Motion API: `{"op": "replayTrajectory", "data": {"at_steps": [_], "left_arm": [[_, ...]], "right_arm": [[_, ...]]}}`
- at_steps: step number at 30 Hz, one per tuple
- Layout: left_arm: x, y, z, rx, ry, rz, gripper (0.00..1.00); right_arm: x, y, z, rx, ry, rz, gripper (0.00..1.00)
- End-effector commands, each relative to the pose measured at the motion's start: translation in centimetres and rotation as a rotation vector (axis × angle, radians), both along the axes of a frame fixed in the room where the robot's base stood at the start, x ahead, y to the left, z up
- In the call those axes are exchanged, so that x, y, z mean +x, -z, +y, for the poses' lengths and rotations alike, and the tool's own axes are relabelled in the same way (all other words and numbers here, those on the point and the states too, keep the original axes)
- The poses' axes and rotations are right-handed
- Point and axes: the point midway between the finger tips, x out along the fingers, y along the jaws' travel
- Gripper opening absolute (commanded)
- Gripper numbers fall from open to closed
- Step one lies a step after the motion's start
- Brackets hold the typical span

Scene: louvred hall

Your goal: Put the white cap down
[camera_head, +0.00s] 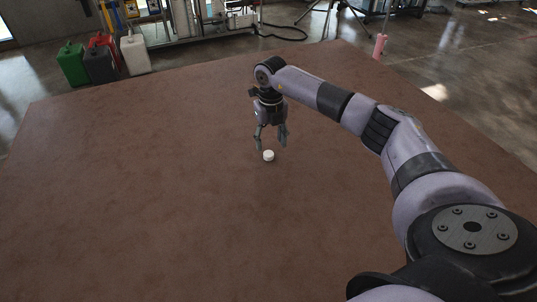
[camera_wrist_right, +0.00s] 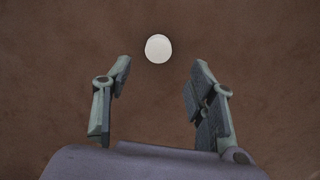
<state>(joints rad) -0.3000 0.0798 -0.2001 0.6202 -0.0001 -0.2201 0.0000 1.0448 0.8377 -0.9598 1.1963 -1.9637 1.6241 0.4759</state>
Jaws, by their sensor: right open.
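The white cap (camera_head: 268,156) is a small round disc lying on the brown tabletop (camera_head: 140,190). In the right wrist view the cap (camera_wrist_right: 158,48) shows as a plain white circle beyond the fingertips, apart from both fingers. My right gripper (camera_head: 270,142) points down just above the cap in the head view. Its fingers are spread and nothing is between them; it also shows in the right wrist view (camera_wrist_right: 161,75). My left gripper is in neither view.
The brown surface around the cap is bare, with wide free room to the left and in front. Beyond its far edge stand a green can (camera_head: 72,64), a dark grey can (camera_head: 101,65) and a white can (camera_head: 135,54) on the floor. A pink post (camera_head: 380,46) stands at the far right.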

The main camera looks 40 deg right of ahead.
Motion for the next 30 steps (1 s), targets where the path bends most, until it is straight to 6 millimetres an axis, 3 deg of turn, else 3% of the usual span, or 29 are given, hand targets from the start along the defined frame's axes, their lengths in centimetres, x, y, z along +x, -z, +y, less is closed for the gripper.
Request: {"op": "replayTrajectory", "data": {"at_steps": [9,19,30], "left_arm": [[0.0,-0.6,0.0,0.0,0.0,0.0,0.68],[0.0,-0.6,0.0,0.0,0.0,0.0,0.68],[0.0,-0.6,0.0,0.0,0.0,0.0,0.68]], "right_arm": [[0.7,4.3,0.2,0.0,-0.001,0.003,0.52],[0.8,5.0,0.2,-0.001,-0.001,0.001,0.52],[0.8,5.0,0.2,-0.001,-0.001,0.001,0.27]]}}
